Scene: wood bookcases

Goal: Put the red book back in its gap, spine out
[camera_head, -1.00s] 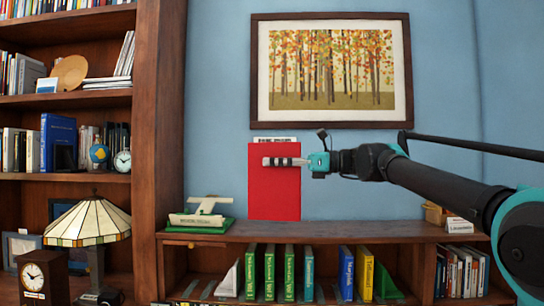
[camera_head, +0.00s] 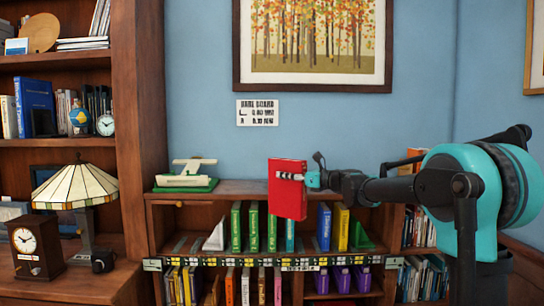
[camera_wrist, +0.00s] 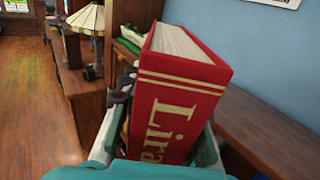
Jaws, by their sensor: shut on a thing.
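The red book (camera_head: 287,200) is held by my gripper (camera_head: 290,177) in front of the low bookcase's top, slightly tilted. In the wrist view the red book (camera_wrist: 185,95) stands between my fingers, its gold-lettered spine toward the camera and its page edges up. The low bookcase's upper row holds several green books (camera_head: 253,228), a teal book (camera_head: 290,232), a blue book (camera_head: 323,228) and a yellow book (camera_head: 341,229). An open space (camera_head: 306,232) shows between the teal and blue books. The red book partly hides the row and the bookcase's top edge.
A white bookend (camera_head: 215,236) and a green bookend (camera_head: 359,236) flank the row. A green-based ornament (camera_head: 187,177) stands on the bookcase top at left. A lamp (camera_head: 82,195) and clock (camera_head: 27,250) stand further left. More books (camera_head: 417,226) fill the right side.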

